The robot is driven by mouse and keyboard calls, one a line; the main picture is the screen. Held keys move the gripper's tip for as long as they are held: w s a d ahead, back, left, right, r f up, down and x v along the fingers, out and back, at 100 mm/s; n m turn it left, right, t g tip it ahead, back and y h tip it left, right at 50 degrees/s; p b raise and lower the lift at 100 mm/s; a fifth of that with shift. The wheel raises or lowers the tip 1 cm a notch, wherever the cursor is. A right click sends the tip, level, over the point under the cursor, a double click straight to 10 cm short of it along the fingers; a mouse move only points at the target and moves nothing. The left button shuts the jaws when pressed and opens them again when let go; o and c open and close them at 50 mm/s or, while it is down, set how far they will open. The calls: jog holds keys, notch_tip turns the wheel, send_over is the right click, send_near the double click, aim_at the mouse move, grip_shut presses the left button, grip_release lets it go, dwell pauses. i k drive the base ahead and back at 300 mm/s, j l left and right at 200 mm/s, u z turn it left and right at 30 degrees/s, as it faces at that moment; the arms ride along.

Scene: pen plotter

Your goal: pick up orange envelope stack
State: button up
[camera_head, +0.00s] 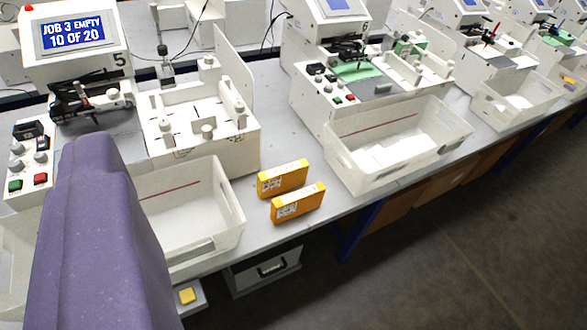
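Two orange envelope stacks stand side by side on the grey bench between two white bins. The rear orange stack (283,179) and the front orange stack (298,204) are block-shaped, each with a white label on its side. They look close together; I cannot tell if they touch. The front one is nearer the bench's front edge. No gripper fingers show in this view. A large purple body, which looks like part of my arm, fills the lower left and hides some of the bench and left bin.
An open white bin (232,215) stands left of the stacks and another white bin (345,172) right of them. Plotter 5 (75,45) reads "JOB 3 EMPTY 10 OF 20". A drawer (262,274) and a yellow button (187,296) sit below the bench edge. Grey floor is open at right.

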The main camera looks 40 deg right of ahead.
aim_at(284, 208)
jog(key=i+l, duration=0.15)
jog(key=i, duration=0.3)
jog(key=i+l+z, duration=0.1)
jog(key=i+z, duration=0.55)
jog(key=i+j+z, duration=0.1)
jog(key=i+z, duration=0.25)
jog(key=z, duration=0.25)
